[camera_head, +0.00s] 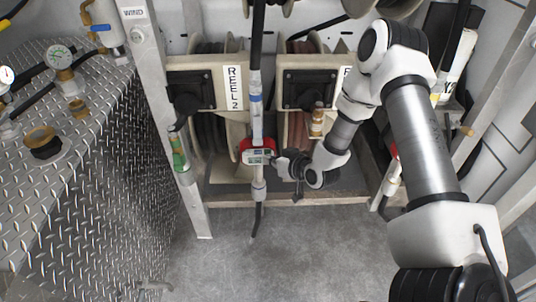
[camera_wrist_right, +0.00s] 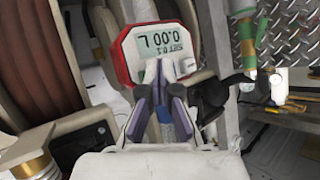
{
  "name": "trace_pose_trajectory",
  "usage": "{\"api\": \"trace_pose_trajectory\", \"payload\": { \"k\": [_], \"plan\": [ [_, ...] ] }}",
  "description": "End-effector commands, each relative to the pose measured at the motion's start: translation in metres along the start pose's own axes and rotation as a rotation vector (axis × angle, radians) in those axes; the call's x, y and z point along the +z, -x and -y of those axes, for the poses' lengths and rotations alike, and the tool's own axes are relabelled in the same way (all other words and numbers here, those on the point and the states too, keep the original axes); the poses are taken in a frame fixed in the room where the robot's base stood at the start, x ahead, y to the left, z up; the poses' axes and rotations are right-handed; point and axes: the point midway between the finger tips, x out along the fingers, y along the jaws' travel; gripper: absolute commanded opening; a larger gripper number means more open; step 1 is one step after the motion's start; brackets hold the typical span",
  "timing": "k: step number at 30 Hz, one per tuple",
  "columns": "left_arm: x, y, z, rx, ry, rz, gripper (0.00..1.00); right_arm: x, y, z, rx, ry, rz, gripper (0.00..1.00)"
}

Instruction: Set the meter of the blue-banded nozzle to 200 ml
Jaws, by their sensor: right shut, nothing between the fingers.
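The blue-banded nozzle (camera_head: 256,118) hangs upright in front of the reels, with blue bands on its upper part. Its red meter (camera_head: 244,146) has a display facing me. In the right wrist view the meter (camera_wrist_right: 122,62) appears upside down; its display reads 0.00 L, with a smaller line that looks like SET 0.1. My right gripper (camera_head: 278,160) is at the right side of the meter. In the wrist view its fingertips (camera_wrist_right: 160,72) are together and empty, at the display's near edge; I cannot tell whether they touch it. My left gripper is not in view.
Two reel housings stand behind, one labelled REEL 2 (camera_head: 233,88). Another nozzle (camera_head: 392,180) hangs at the right, partly behind my arm. A diamond-plate surface (camera_head: 85,190) with gauges and fittings fills the left. The floor (camera_head: 290,250) in front is clear.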

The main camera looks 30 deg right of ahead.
Motion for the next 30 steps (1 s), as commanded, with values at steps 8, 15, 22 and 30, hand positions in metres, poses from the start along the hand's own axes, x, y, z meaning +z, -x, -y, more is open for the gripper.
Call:
{"api": "trace_pose_trajectory", "payload": {
  "k": [8, 15, 22, 30],
  "plan": [
    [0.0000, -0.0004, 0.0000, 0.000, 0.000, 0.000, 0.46, -0.0019, -0.0025, -0.0019, 0.000, 0.000, 0.000, 0.00],
    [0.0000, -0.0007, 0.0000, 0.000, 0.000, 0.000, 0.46, -0.0034, -0.0046, -0.0034, 0.000, 0.000, 0.000, 0.00],
    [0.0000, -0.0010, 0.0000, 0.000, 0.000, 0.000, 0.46, -0.0048, -0.0063, -0.0047, 0.000, -0.001, -0.001, 0.00],
    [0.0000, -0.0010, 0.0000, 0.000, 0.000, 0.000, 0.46, -0.0052, -0.0067, -0.0050, 0.000, 0.000, -0.001, 0.00]
  ]
}}
